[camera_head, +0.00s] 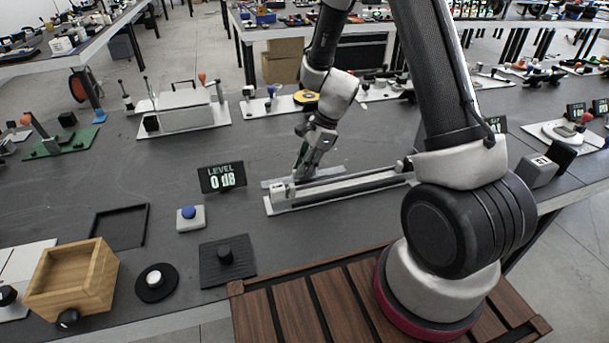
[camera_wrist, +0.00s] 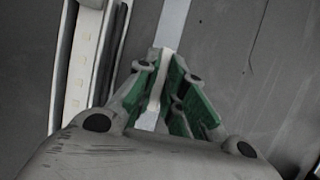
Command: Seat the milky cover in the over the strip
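The milky cover (camera_wrist: 172,25) is a long pale strip lying on the dark table. It shows in the head view (camera_head: 275,182) behind the long housing (camera_head: 345,187), roughly parallel to it. The housing is a pale base with a dark channel; in the wrist view the housing (camera_wrist: 82,60) runs along the left. My gripper (camera_head: 303,172) is low over the cover. In the wrist view, my green-padded fingers (camera_wrist: 163,65) are nearly together with a bright white part of the cover between them, seemingly touching both pads.
A level display (camera_head: 221,177) reading 0 dB and a blue button box (camera_head: 190,217) stand left of the housing. Table beyond the cover is mostly clear.

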